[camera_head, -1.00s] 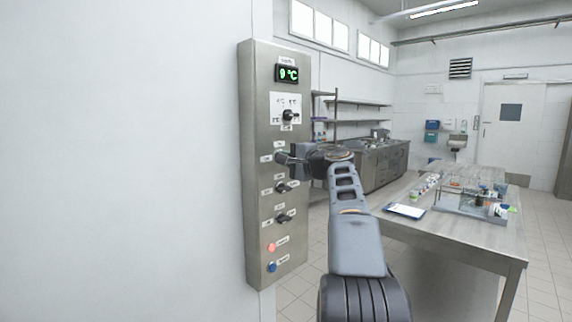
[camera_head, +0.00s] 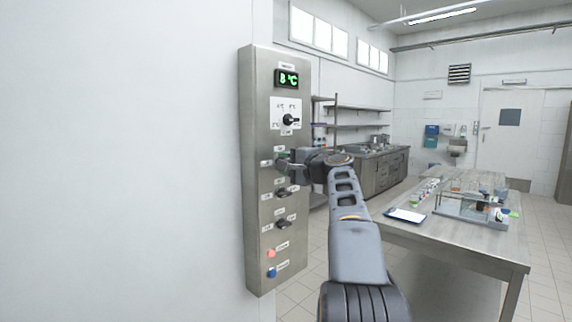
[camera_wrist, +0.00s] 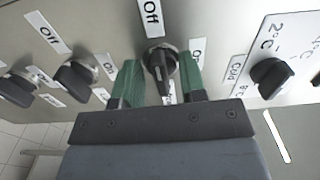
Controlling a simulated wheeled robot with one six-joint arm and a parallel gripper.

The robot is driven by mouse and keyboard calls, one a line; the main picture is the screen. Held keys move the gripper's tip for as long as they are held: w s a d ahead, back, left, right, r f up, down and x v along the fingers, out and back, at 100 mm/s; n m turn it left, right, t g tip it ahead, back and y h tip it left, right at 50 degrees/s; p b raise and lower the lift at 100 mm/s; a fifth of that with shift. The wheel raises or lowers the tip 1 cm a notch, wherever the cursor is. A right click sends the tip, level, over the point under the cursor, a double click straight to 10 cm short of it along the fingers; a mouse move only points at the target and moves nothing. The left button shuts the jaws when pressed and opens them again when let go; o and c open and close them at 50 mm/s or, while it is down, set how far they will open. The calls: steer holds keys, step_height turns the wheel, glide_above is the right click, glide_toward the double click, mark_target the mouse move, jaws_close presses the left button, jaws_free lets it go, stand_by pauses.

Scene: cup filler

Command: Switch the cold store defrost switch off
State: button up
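The steel control panel (camera_head: 257,210) stands on the wall in the head view, with a column of black rotary switches. My gripper (camera_wrist: 160,70) is at the top switch (camera_wrist: 160,62) below the temperature dial (camera_head: 290,119). In the wrist view its two green fingers stand on either side of this switch's knob, with narrow gaps visible. An "Off" label (camera_wrist: 151,17) is above the knob and an "On" label lies to its right, partly hidden by a finger. The switch's name label is mostly hidden, so I cannot read whether it says defrost.
Two more switches (camera_head: 283,193) (camera_head: 284,224) sit lower on the panel, above a red button (camera_head: 271,253) and a blue button (camera_head: 272,272). A green display (camera_head: 288,79) tops the panel. A steel table (camera_head: 450,245) with a clipboard (camera_head: 405,215) stands to the right.

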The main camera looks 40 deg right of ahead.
steer(key=s+d+b, duration=0.2)
steer(key=s, duration=1.1)
steer(key=shift+s+d, duration=0.2)
steer(key=shift+s, duration=0.1)
step_height(320, 180, down, 14)
steer(key=d+g+h+p, duration=0.1)
steer(key=g+h, duration=0.2)
steer(key=g, duration=0.2)
steer(key=s+a+f+n+g+p, duration=0.2)
steer(key=a+f+n+g+p, duration=0.25)
steer(key=a+f, duration=0.5)
steer(key=s+a+f+n+g+p, duration=0.1)
steer(key=s+a+n+p, duration=0.3)
steer(key=a, duration=0.6)
steer(key=s+a+f+n+g+p, duration=0.1)
steer(key=s+a+n+g+p, duration=0.2)
steer(key=a, duration=0.7)
steer(key=s+n, duration=0.2)
steer(key=n, duration=0.2)
steer(key=shift+s+a+f+g+p, duration=0.25)
steer(key=shift+s+g+p, duration=0.1)
